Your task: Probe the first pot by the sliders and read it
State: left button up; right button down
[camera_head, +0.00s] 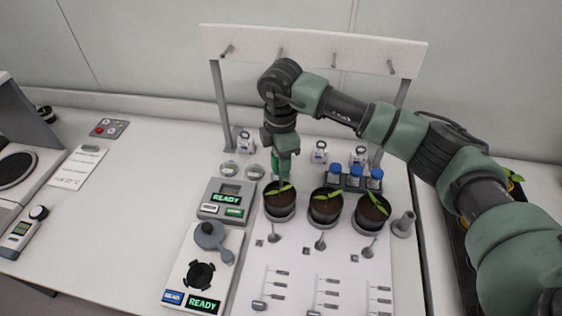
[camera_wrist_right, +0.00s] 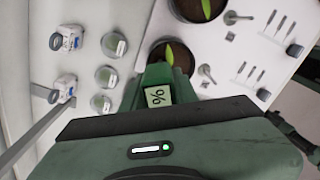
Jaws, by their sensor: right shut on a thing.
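Three dark pots with seedlings stand in a row behind the slider panel (camera_head: 335,262): a left pot (camera_head: 279,214), a middle pot (camera_head: 325,219) and a right pot (camera_head: 370,222). My right gripper (camera_head: 284,158) points down just behind the left pot. It is shut on a green probe (camera_head: 275,164). In the right wrist view the probe (camera_wrist_right: 155,78) has a pale label with a % sign; no number is readable. Its tip is hidden, so I cannot tell if it touches the soil. My left gripper is not in view.
A grey device (camera_head: 227,199) reading READY stands left of the pots, with another READY station (camera_head: 188,270) in front. Blue-capped bottles (camera_head: 355,177) stand behind the pots. A white rack with pegs (camera_head: 310,48) rises behind. A grey cup (camera_head: 403,224) stands right of the pots.

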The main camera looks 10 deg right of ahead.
jog(key=shift+f+b, duration=1.25)
jog(key=shift+f, duration=0.6)
jog(key=shift+f, duration=0.15)
jog(key=c, duration=1)
grip_release()
notch_tip(320, 180, up, 7)
jog(key=b, duration=0.2)
jog(key=shift+r+b, duration=0.2)
jog(key=shift+b, duration=0.15)
jog(key=shift+r, duration=0.25)
